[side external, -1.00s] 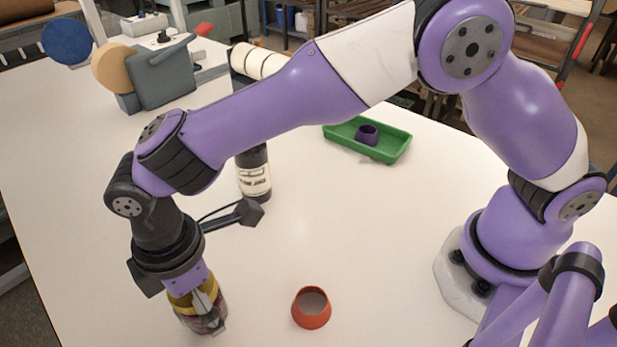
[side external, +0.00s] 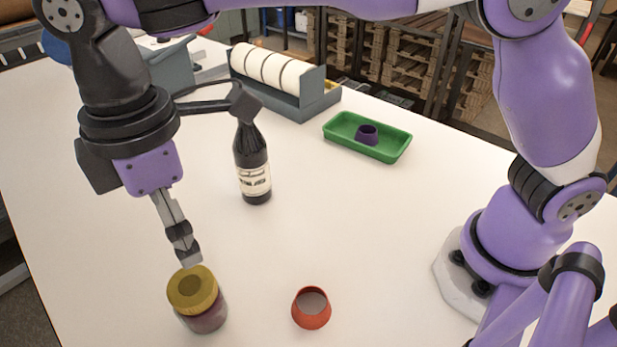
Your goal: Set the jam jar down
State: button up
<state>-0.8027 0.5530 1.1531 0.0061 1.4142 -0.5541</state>
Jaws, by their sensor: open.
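The jam jar (side external: 203,316) stands upright on the white table at the lower left, with a gold lid (side external: 192,289) and dark red contents. My gripper (side external: 188,254) is above the jar, its fingers pointing down toward the lid. The gripper is open and holds nothing. From this side the fingers overlap, so the gap between them is hard to see. The fingertips appear just above the lid's back edge.
An orange-red cup (side external: 311,309) stands right of the jar. A dark labelled bottle (side external: 252,170) stands behind. A green tray (side external: 397,148) holds a small purple cup (side external: 367,134). A grey holder with white rolls (side external: 270,70) is at the back. The table's middle is clear.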

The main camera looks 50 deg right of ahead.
jog(key=s+d+r+m+t, duration=0.15)
jog(key=d+m, duration=0.35)
jog(key=d, duration=0.6)
jog(key=s+d+r+m+t, duration=0.1)
jog(key=d+r+m+t, duration=0.15)
jog(key=d+m, duration=0.6)
jog(key=s+d+f+m+t, duration=0.1)
jog(key=s+d, duration=0.3)
jog(key=d, duration=0.5)
jog(key=shift+s+f+m, duration=0.4)
jog(key=shift+f+m, duration=0.05)
jog(key=shift+f, duration=0.35)
